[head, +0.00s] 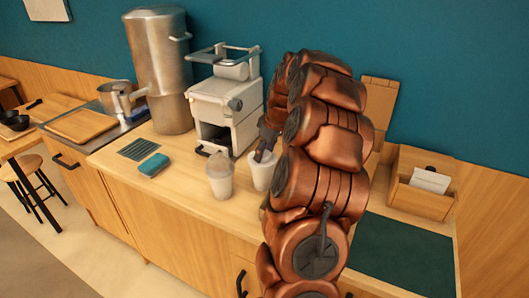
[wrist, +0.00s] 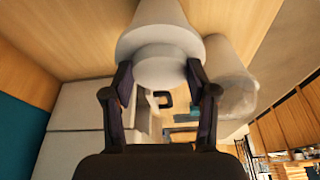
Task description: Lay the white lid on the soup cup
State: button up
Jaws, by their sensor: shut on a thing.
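My gripper (wrist: 160,74) is shut on the white lid (wrist: 160,68), with one finger on each side of its narrower raised part. The wide round rim of the white shape lies just beyond the fingertips. A white tapered cup (wrist: 158,14) lines up beyond the lid; I cannot tell whether lid and cup touch or a small gap stays between them. In the head view the white cup (head: 261,177) stands upright on the counter, directly below my gripper (head: 262,155). The lid is hard to make out there, and my arm hides the area to the right of the cup.
A translucent cup (head: 220,180) stands close on the left; it also shows in the wrist view (wrist: 230,82). A white machine (head: 222,108) is behind the cups. A teal sponge (head: 154,165) lies left on the counter. A wooden box (head: 420,195) stands right.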

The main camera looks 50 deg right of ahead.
dwell(0.4)
jog(key=o, duration=1)
jog(key=shift+r, duration=3.5)
